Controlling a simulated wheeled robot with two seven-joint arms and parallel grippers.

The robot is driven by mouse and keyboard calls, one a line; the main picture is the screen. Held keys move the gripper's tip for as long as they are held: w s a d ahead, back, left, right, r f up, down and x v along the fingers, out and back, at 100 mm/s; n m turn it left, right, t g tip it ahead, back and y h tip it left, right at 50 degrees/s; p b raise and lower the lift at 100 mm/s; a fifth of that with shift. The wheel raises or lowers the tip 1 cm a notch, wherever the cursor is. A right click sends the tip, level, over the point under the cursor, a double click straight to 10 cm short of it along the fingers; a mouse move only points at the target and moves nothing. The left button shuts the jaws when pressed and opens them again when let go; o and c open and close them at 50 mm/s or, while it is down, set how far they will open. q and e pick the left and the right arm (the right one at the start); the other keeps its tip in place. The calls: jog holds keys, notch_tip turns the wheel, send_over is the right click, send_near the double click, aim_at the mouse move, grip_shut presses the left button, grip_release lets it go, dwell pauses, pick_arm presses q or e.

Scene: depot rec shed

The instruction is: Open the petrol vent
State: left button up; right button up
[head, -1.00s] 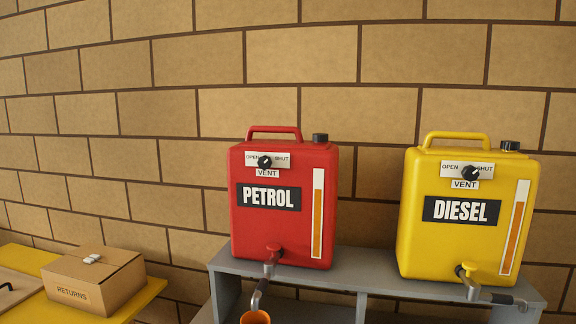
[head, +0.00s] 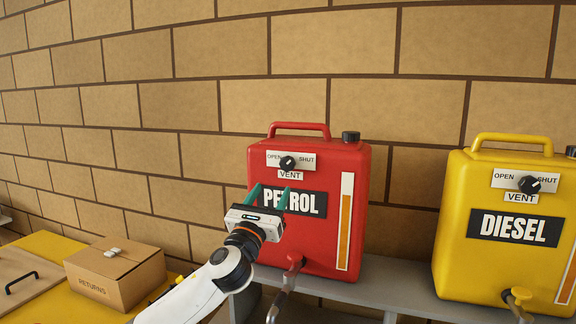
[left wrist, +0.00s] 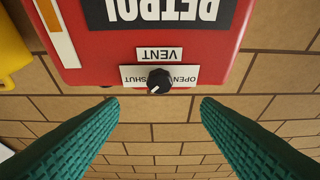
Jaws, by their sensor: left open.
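The red petrol can (head: 330,240) stands on a grey shelf. Its black vent knob (head: 288,163) sits on a white plate lettered OPEN on the left and SHUT on the right. The knob's white mark leans up toward SHUT. My left gripper (head: 270,193) has green fingers, open and empty, pointing up in front of the PETROL label, below the knob in the head view. In the left wrist view the can is upside down and the vent knob (left wrist: 159,80) lies between and beyond the open fingertips (left wrist: 160,105), apart from them. My right gripper is not in view.
A yellow diesel can (head: 460,250) with its own vent knob (head: 529,185) stands to the right on the grey shelf (head: 375,287). A petrol tap (head: 295,262) juts out low. A RETURNS box (head: 115,270) is at left. A brick wall (head: 300,100) is behind.

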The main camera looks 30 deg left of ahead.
aim_at(286, 166)
pick_arm(q)
jog(key=p+x, duration=0.1)
jog(key=x, duration=0.4)
jog(key=shift+w+r+p, duration=0.15)
jog(key=shift+w+p, duration=0.1)
jog(key=shift+p, duration=0.15)
jog(key=p+x, duration=0.1)
jog(key=x, duration=0.3)
jog(key=shift+w, duration=0.3)
jog(key=shift+w+a, duration=0.15)
jog(key=shift+w, duration=0.2)
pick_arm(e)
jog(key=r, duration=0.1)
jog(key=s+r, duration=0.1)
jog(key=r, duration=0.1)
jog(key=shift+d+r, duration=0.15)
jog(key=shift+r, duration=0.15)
pick_arm(q)
jog(key=shift+c, duration=0.2)
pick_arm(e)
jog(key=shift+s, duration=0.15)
pick_arm(q)
jog(key=c, duration=1)
jog(key=shift+o, duration=0.2)
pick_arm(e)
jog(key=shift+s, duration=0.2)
